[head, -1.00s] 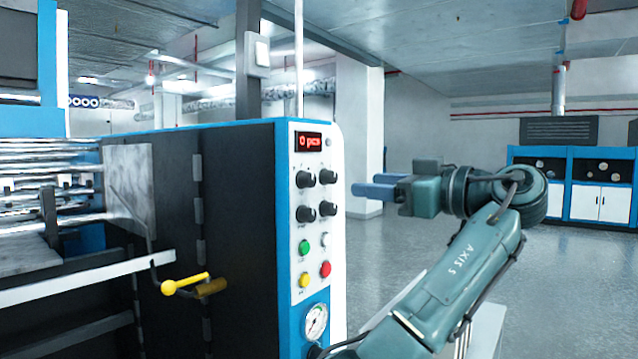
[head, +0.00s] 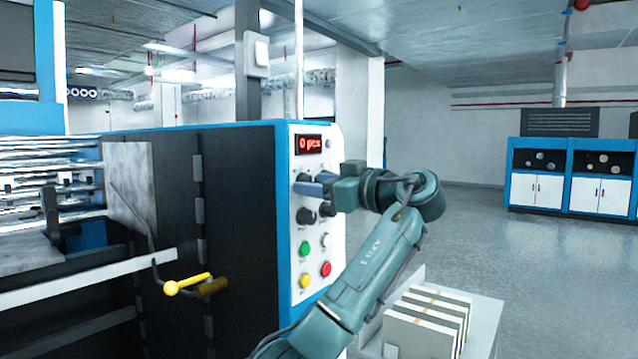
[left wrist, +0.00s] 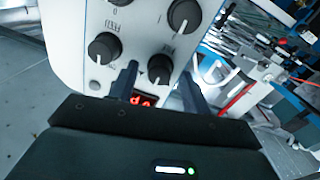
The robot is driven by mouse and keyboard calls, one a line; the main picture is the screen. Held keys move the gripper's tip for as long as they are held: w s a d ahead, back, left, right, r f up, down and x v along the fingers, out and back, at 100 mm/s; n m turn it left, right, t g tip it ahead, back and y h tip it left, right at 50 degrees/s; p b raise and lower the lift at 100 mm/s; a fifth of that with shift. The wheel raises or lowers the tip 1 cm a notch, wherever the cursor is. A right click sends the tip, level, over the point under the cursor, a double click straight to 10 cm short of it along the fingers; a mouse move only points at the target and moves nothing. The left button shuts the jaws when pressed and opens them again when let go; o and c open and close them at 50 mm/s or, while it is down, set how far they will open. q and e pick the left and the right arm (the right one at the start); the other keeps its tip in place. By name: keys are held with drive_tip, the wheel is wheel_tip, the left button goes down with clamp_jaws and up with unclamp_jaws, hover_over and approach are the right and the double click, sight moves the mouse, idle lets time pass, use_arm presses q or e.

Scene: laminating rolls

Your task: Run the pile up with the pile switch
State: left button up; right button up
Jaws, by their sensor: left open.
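The control panel (head: 310,248) has a red display (head: 308,143), four black knobs and several coloured buttons. I cannot tell which knob is the pile switch, as the labels are too small or blurred. My left gripper (head: 306,186) is open at the upper knobs and partly hides them in the head view. In the left wrist view, the open fingers (left wrist: 159,72) stand on either side of one black knob (left wrist: 160,68) by the red display (left wrist: 142,101). I cannot tell whether they touch it. Another black knob (left wrist: 105,47) lies left of the fingers. My right gripper is not in view.
A yellow-handled lever (head: 188,284) sticks out at the machine's left. A pressure gauge seen lower on the panel earlier is now hidden behind my arm. A pale box (head: 430,325) with upright slabs stands at the lower right. The floor (head: 480,235) beyond is clear.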

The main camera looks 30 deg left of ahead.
use_arm(q)
drive_tip(key=shift+c, duration=0.2)
drive_tip(key=c, duration=1)
drive_tip(key=shift+o, duration=0.2)
